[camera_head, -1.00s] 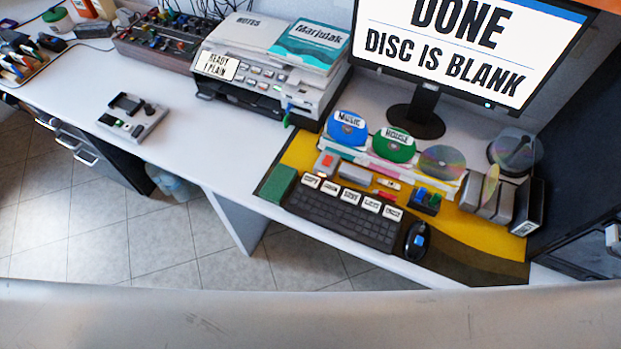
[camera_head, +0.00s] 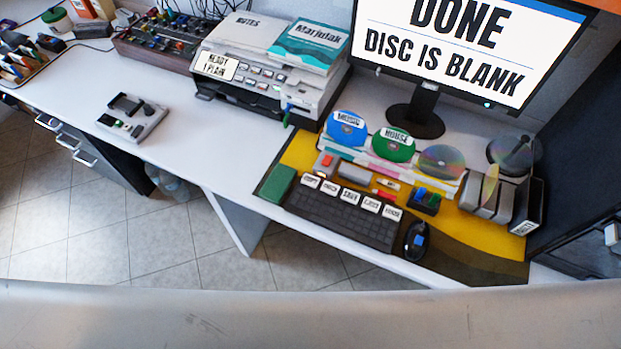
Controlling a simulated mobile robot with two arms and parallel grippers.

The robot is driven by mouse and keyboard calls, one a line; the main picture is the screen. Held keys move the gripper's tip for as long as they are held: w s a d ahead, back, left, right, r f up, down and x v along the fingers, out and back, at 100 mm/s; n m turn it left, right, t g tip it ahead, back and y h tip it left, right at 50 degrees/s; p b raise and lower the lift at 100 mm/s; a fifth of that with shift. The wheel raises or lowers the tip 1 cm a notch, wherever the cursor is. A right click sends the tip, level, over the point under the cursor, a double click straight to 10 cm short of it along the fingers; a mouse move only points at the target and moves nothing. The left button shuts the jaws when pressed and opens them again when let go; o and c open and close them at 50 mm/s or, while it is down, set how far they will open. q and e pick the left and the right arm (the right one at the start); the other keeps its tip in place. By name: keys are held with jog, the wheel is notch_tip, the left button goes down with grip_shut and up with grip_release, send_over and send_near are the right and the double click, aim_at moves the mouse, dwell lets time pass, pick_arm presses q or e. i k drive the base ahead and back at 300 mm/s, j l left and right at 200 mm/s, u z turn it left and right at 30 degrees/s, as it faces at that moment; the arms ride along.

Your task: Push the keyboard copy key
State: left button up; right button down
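The black keyboard (camera_head: 340,218) lies on a yellow and dark mat near the desk's front edge, below the monitor. Several white labelled key tags stand along its back edge. The leftmost tag (camera_head: 311,181) may be the copy key, but its lettering is too small to read surely. The monitor (camera_head: 470,45) shows "DONE" and "DISC IS BLANK". Neither of my grippers is in view, and nothing touches the keyboard.
A black mouse (camera_head: 416,240) sits right of the keyboard, and a green box (camera_head: 276,185) at its left. Discs on a rack (camera_head: 392,145) stand behind it. A printer (camera_head: 270,75) is at the back.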

aim_at(309, 180)
jog(key=j+z, duration=0.1)
jog(key=z, duration=0.55)
jog(key=i+j+z, duration=0.1)
jog(key=j+z, duration=0.3)
jog(key=j, duration=0.35)
jog(key=j+z, duration=0.4)
jog(key=j, duration=0.8)
jog(key=k+j, duration=0.15)
jog(key=j, duration=0.35)
jog(key=z, duration=0.05)
